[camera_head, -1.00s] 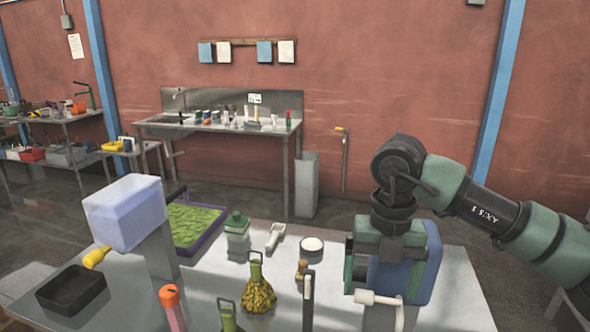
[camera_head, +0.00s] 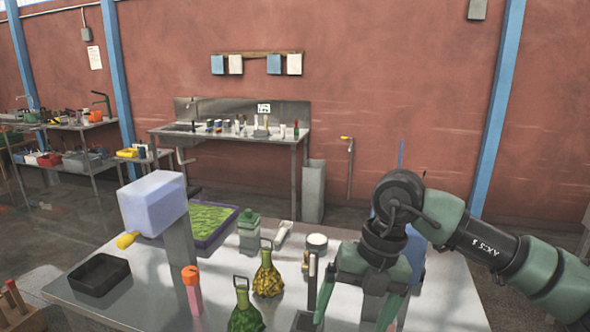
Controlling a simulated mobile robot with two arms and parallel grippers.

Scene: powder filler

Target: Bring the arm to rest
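My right arm comes in from the right edge. Its green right gripper (camera_head: 352,316) points down over the front right of the steel table (camera_head: 150,308), its two fingers spread apart with nothing visible held between them. A blue container (camera_head: 413,252) stands just behind the gripper and is partly hidden by it. A dark upright stick (camera_head: 325,284) stands close to the gripper's left finger; whether they touch I cannot tell. My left arm and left gripper are not in view.
On the table are a pale-blue box-headed device (camera_head: 153,203), a black tray (camera_head: 99,276), an orange-capped tube (camera_head: 192,290), a yellow bag (camera_head: 267,279), a green bag (camera_head: 245,312), a green jar (camera_head: 249,233) and a purple-rimmed tray (camera_head: 222,232). A sink bench (camera_head: 240,135) stands behind.

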